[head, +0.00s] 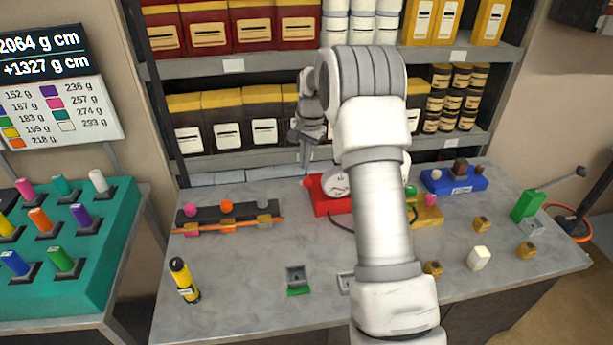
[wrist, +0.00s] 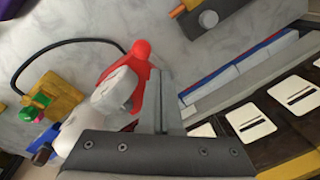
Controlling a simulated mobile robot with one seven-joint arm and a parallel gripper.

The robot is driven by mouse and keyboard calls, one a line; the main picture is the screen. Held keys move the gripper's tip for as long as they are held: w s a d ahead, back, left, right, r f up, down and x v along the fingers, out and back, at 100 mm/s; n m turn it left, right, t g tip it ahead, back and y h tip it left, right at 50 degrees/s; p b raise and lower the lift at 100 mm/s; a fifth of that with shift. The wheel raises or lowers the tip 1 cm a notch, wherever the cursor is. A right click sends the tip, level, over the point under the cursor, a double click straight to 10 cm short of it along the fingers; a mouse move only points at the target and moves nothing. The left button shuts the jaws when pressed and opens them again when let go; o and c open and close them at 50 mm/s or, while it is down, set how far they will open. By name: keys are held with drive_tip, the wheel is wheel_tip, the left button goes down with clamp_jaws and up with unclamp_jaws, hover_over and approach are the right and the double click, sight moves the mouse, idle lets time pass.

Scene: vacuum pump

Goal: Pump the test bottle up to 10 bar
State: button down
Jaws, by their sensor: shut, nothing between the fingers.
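A red base (head: 327,205) with a round white gauge (head: 336,183) stands near the middle of the table, partly hidden by my arm. In the wrist view the red base (wrist: 137,62) and the grey-white gauge (wrist: 113,92) show just left of my fingers. A dark hose (wrist: 75,42) curves to a yellow block (wrist: 60,95) with a green knob (wrist: 35,106). That yellow block (head: 428,215) also shows right of my arm. My gripper (head: 305,162) is shut and empty, pointing down behind the red base. I cannot read the gauge or tell which thing is the test bottle.
A rack with coloured knobs (head: 227,215) lies left of the red base. A blue block (head: 455,181) and a green block (head: 527,206) are at the right. Stocked shelves (head: 235,67) rise behind.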

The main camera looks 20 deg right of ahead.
drive_tip(key=shift+s+f+b, duration=0.3)
